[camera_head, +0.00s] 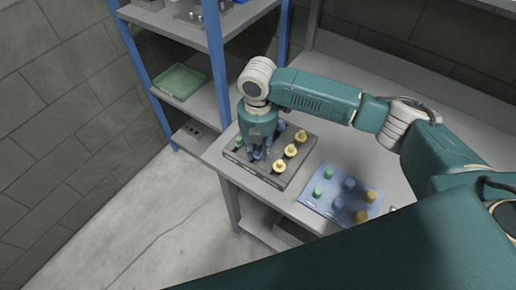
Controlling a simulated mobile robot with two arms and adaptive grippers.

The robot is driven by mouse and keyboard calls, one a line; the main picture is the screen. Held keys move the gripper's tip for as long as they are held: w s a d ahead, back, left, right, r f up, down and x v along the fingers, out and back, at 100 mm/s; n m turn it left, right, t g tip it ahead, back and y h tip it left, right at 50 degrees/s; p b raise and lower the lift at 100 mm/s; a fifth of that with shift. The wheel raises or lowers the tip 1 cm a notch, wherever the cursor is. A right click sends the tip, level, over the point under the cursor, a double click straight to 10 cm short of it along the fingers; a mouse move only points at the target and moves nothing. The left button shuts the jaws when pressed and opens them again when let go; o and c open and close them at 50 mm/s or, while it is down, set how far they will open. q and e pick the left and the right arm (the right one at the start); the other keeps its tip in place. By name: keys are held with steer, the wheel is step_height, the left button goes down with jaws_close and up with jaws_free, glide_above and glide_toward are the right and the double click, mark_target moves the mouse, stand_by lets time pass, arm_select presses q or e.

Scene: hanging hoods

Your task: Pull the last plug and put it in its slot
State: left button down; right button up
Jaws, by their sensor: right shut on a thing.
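My right gripper (259,150) points down over the dark grey block (303,153) on the workbench and is shut on a blue plug (258,155) there. The fingers hide part of that plug, and I cannot tell whether it is still seated. Three yellow plugs (290,150) stand in a row along the right side of the block. A green plug (239,143) shows at its left, and another blue one (281,125) shows partly behind the gripper. A light blue board (319,209) to the right holds green (328,174), blue (348,184) and yellow (370,195) pieces. My left gripper is out of view.
Bare bench lies behind the blue board.

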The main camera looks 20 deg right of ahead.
steer(key=o, duration=0.9)
